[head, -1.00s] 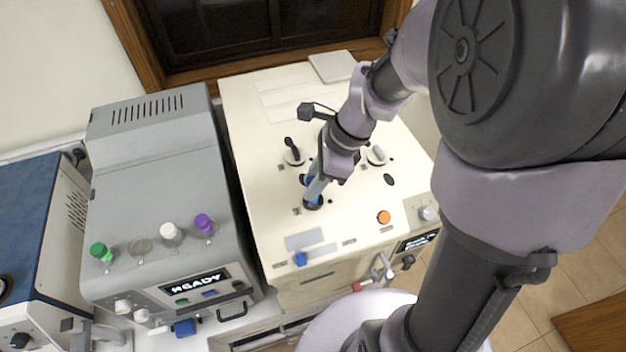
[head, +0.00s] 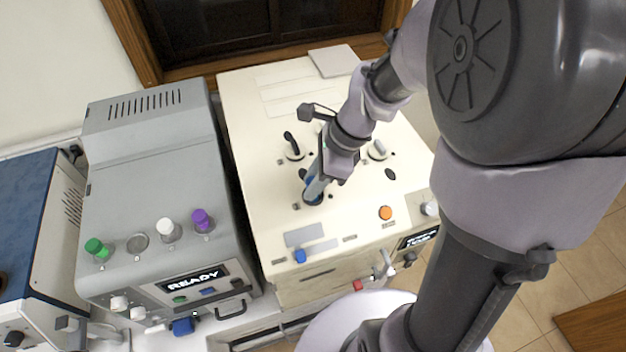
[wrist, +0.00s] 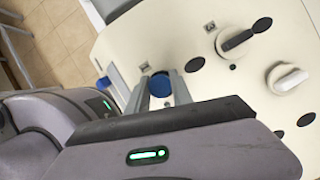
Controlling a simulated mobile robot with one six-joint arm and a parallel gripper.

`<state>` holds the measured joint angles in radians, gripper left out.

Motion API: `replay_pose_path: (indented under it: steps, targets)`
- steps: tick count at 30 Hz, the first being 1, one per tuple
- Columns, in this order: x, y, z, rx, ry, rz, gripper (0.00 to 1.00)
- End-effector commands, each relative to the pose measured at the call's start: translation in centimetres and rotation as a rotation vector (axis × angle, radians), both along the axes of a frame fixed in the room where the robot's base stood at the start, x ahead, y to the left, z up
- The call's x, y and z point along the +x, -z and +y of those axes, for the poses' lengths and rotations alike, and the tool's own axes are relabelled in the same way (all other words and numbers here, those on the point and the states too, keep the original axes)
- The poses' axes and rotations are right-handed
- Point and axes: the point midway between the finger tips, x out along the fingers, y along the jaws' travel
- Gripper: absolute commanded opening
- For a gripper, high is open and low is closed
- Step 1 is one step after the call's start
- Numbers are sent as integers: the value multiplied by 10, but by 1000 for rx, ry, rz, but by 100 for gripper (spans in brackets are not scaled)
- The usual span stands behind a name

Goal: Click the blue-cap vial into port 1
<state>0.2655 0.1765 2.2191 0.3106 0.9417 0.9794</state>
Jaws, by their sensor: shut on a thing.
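The blue-cap vial (wrist: 160,86) shows only its round blue cap in the wrist view, between the two fingers of my gripper (wrist: 161,91). In the head view my gripper (head: 314,188) points down and is shut on the vial. The blue cap (head: 312,198) is low, at the top surface of the cream machine (head: 245,130), over a round opening there. The vial's body is hidden, as is most of the opening. I cannot tell whether it is fully seated. I cannot read a port number at this opening.
The grey machine (head: 150,175) with a READY display carries green (head: 96,246), white (head: 167,229) and purple (head: 202,219) caps and an empty round port (head: 137,243). Two knobs (head: 292,146) (head: 377,149), dark openings and an orange button (head: 385,213) are near my gripper.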

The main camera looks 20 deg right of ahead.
Motion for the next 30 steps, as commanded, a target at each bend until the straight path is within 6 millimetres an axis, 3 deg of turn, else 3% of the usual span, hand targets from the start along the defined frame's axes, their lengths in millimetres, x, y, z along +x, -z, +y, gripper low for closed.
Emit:
replay_pose_path:
  steps: [30]
  targets:
    - [0, 9, 0, 0, 0, 0, 0]
